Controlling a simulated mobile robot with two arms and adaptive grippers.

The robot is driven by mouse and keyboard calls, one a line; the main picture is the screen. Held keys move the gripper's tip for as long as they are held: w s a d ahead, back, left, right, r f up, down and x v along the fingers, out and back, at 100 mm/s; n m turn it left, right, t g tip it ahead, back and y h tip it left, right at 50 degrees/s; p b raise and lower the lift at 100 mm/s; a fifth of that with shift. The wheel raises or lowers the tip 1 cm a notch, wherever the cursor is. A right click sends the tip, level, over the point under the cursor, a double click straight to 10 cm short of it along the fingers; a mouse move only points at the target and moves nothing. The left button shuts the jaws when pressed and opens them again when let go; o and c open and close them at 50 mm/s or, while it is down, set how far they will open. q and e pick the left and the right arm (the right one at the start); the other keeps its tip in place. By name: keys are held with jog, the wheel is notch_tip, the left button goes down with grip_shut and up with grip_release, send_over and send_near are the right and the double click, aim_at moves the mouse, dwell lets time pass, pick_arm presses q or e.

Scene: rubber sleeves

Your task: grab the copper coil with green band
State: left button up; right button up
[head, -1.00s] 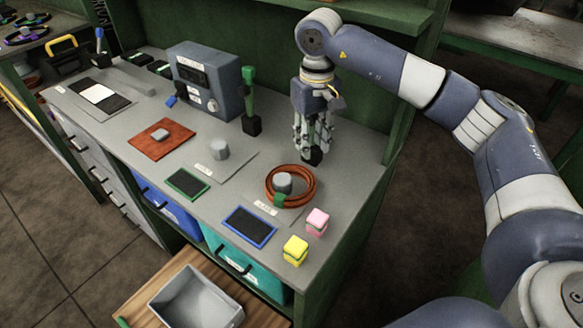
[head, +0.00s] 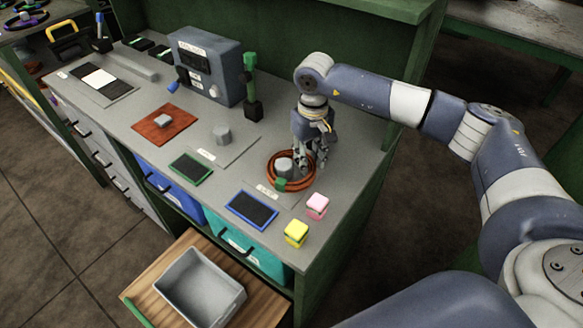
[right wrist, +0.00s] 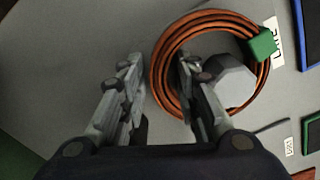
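The copper coil (head: 270,171) lies flat on the grey bench top around a short grey post (head: 284,164). Its green band (head: 281,184) is on the front side. My right gripper (head: 311,168) is low over the coil's right side, pointing down and hiding part of it. In the right wrist view the right gripper (right wrist: 161,66) is open. One finger is outside the coil (right wrist: 157,82) and the other is inside the ring, beside the grey post (right wrist: 232,82). Whether either finger touches the coil cannot be told. My left gripper is not in view.
Pink (head: 317,206) and yellow (head: 296,233) blocks stand near the bench's front right corner. A blue-framed pad (head: 251,209) lies in front of the coil. A grey control box (head: 208,65) and green-handled lever (head: 251,85) stand behind. A grey bin (head: 199,287) sits lower, in front.

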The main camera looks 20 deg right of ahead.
grip_shut()
jog(key=shift+r, duration=0.1)
